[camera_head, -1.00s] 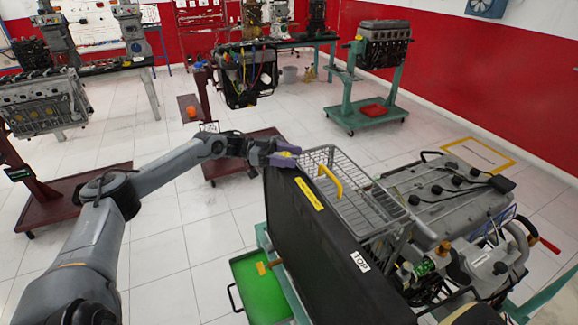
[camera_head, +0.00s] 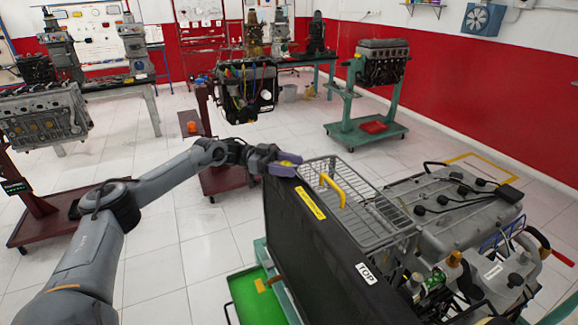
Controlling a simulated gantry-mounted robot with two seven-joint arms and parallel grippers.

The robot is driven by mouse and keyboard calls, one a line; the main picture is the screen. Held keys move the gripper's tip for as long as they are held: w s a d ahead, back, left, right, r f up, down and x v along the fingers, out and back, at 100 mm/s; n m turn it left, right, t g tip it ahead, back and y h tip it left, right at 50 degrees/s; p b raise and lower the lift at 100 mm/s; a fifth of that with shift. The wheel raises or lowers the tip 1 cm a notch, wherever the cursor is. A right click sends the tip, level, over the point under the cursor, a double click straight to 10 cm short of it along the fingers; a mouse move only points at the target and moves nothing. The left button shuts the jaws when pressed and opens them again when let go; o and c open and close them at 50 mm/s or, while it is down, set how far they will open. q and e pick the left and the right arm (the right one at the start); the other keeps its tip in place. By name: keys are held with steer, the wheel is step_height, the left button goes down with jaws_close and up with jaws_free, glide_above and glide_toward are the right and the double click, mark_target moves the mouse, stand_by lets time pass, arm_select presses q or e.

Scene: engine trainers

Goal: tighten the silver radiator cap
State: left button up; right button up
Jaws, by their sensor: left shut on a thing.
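The black radiator (camera_head: 312,235) stands upright on the engine trainer, with a yellow label and a "TOP" label on it. My left arm comes in from the left. My left gripper (camera_head: 286,163) is at the far top corner of the radiator, with its purple and yellow fingers shut. The silver radiator cap does not show clearly; the fingers hide the spot they are closed on. My right gripper is not in view.
A wire basket (camera_head: 365,215) with a yellow handle (camera_head: 333,190) lies right beside the radiator. The grey engine (camera_head: 450,205) is further right. A green tray (camera_head: 258,298) is low at the left. Other engine stands (camera_head: 365,130) are further back. Open tiled floor lies between.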

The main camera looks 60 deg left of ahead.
arm_select(q)
steer(key=o, duration=0.9)
steer(key=v, duration=1)
steer(key=shift+s+a, duration=0.25)
